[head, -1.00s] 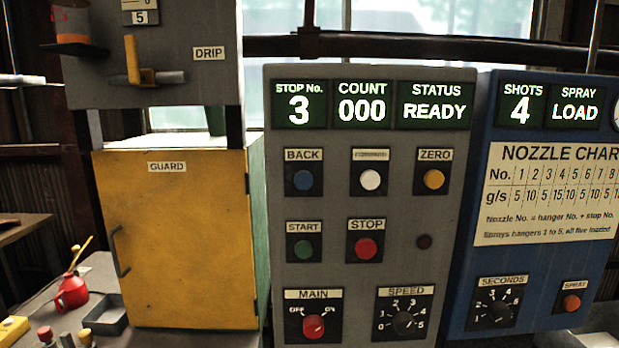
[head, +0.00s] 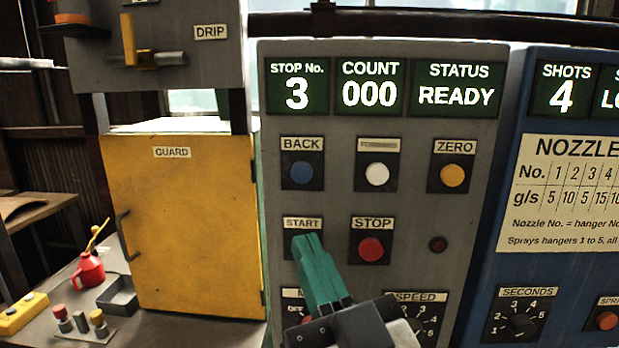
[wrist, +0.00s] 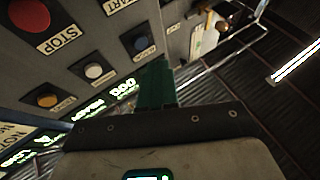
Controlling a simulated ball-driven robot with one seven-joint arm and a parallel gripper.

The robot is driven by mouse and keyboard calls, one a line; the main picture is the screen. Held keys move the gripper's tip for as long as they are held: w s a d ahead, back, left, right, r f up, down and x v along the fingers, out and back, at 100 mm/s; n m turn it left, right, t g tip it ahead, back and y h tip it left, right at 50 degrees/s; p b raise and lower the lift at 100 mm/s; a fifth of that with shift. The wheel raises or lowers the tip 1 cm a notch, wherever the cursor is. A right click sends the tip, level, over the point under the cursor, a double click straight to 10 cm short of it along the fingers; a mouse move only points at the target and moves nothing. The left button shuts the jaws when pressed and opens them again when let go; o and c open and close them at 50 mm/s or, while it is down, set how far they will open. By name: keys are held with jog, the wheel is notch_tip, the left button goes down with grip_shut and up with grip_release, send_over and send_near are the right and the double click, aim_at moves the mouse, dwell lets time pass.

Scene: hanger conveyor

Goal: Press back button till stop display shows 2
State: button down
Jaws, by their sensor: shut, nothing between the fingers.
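The stop display (head: 297,86) reads 3 at the top left of the grey panel. The blue BACK button (head: 302,173) is below it and uncovered in the head view; it also shows in the wrist view (wrist: 140,40), just left of my fingers. My gripper (head: 307,240) has green fingers, shut and empty. In the head view its tips are below the BACK button and hide the START button. In the wrist view, my gripper (wrist: 156,66) is beside the BACK button, not over it. I cannot tell how far the tips are from the panel.
White FORWARD (head: 377,175), yellow ZERO (head: 454,176) and red STOP (head: 371,249) buttons are close by on the panel. COUNT reads 000 and STATUS reads READY. A yellow guard door (head: 185,225) stands left, a blue panel (head: 545,255) right.

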aim_at(302, 173)
jog(key=r, duration=0.1)
jog(key=s+a+r+y, duration=0.1)
jog(key=r, duration=0.1)
jog(key=s+r+y, duration=0.1)
jog(key=shift+a+r+n+t, duration=0.2)
jog(key=shift+r+n+t, duration=0.1)
jog(key=shift+n+t, duration=0.1)
jog(key=shift+w+d+p, duration=0.15)
jog(key=shift+w+p, duration=0.8)
jog(key=shift+w, duration=3.4)
jog(key=shift+w, duration=0.4)
